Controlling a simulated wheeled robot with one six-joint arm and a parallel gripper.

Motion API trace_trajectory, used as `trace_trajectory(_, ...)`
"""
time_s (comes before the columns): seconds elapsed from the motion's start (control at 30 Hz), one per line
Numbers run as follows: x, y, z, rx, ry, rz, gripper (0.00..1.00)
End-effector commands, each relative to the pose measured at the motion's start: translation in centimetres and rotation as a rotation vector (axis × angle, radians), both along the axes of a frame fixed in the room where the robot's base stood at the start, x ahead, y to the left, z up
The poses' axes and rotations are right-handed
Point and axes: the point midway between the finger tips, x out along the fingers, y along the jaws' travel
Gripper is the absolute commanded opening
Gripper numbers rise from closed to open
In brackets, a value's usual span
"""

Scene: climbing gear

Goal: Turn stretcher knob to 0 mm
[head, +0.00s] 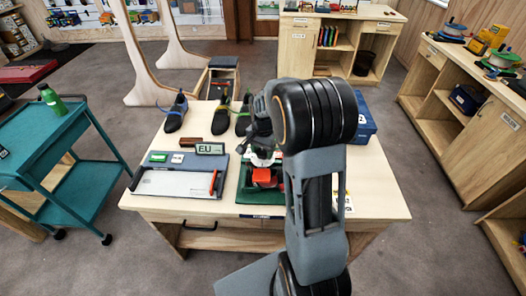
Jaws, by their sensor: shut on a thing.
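My gripper (262,154) points down over the middle of the wooden table, at the back of a green-based device (247,194) with a red block (264,178) on it. This device looks like the stretcher. My gripper is shut at the device, on what seems to be its knob. The knob and its scale are too small and too covered by my gripper to read. My arm hides the device's right side.
On the wooden table (180,207), a grey board with a red-handled bar (176,183) lies left, an "EU" sign (209,149) behind it. Several shoes (221,116) stand at the back, a blue box (365,125) at back right. A teal cart (50,135) stands left.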

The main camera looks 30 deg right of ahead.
Motion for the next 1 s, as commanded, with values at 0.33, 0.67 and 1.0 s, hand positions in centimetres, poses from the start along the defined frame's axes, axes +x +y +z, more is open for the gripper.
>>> trace_trajectory(0.33, 0.01, -0.02, -0.18, -0.001, -0.001, 0.331, 0.27)
trace_trajectory(0.67, -0.02, 0.00, -0.17, -0.001, 0.001, 0.644, 0.27)
trace_trajectory(1.0, -0.02, 0.00, -0.16, 0.000, 0.001, 0.967, 0.27)
